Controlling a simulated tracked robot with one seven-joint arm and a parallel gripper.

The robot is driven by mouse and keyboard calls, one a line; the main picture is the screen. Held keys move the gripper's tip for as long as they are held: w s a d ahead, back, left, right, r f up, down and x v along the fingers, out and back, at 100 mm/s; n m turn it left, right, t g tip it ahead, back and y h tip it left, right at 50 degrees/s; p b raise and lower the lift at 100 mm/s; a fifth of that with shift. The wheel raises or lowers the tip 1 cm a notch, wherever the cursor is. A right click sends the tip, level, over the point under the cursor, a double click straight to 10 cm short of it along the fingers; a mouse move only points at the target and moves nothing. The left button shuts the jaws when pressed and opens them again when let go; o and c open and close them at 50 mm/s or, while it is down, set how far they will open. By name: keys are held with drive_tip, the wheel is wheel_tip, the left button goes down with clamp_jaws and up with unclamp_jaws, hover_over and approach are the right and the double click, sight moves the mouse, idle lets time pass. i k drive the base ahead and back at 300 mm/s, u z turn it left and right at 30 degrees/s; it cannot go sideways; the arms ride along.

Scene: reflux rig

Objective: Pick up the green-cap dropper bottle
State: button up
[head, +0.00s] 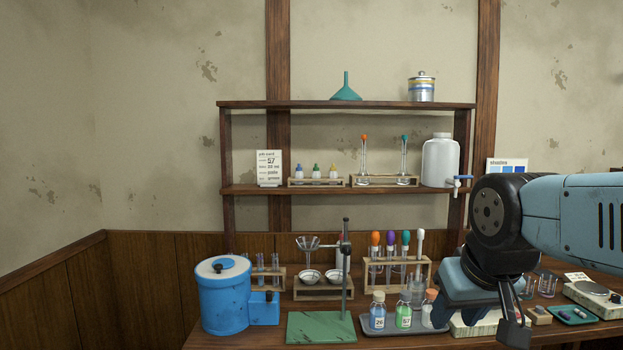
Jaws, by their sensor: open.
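The green-cap dropper bottle (316,172) stands upright on the upper rack's middle shelf, in a small wooden holder (303,183). It is the middle one of three small white bottles, between a blue-cap bottle (299,172) and a yellow-cap bottle (333,172). My gripper (488,318) is at the lower right, over the bench, pointing down. It is open, with nothing seen between its fingers. It is far to the right of and below the green-cap bottle, and hides part of the bench behind it.
A label card (269,168) stands left of the bottle holder. A rack with two tubes (384,181) and a white jug with a tap (440,161) stand to its right. The shelf board (475,105) runs above. A retort stand (346,265) rises from the bench below.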

sight(315, 174)
drive_tip(key=u, duration=0.05)
drive_tip(key=i, duration=1)
drive_tip(key=z, duration=0.1)
